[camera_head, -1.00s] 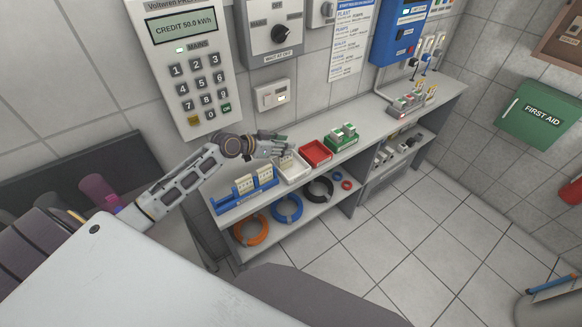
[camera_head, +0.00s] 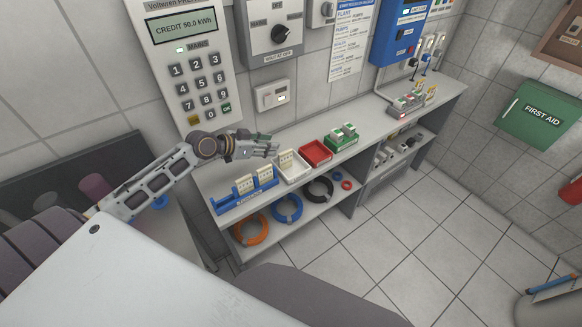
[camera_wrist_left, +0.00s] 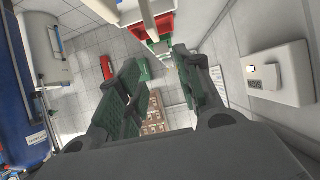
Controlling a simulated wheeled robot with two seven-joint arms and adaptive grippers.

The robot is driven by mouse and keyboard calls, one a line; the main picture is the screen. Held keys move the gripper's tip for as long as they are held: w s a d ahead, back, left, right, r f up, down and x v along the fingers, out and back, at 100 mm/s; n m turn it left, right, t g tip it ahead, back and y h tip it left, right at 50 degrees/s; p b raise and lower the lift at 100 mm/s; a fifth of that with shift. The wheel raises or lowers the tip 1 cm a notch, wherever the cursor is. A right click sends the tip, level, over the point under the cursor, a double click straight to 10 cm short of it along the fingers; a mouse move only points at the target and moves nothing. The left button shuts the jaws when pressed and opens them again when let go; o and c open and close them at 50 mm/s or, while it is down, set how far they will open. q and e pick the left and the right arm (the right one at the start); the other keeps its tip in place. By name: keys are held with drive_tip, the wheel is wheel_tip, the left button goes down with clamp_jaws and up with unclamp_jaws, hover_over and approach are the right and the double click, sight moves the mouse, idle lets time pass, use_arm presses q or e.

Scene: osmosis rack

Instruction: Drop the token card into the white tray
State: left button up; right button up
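The white tray (camera_head: 293,172) sits on the shelf between the blue rack and the red tray. A cream token card (camera_head: 286,160) shows in the white tray, standing upright or tilted; its lower part is hidden by the tray's wall. My left gripper (camera_head: 268,147) is above and left of the tray, close to the wall and apart from the card. In the left wrist view its green-padded fingers (camera_wrist_left: 162,68) are apart with no card between them. My right gripper is not in view.
A blue rack (camera_head: 228,207) with more cream cards (camera_head: 244,184) stands left of the tray. A red tray (camera_head: 316,154) and a green holder (camera_head: 343,137) stand to the right. A wall switch (camera_head: 272,96) is above the shelf. Cable coils lie on the lower shelf.

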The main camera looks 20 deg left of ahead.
use_arm(q)
drive_tip(key=shift+v, duration=1.85)
drive_tip(key=shift+s+d, duration=0.1)
drive_tip(key=shift+s, duration=0.05)
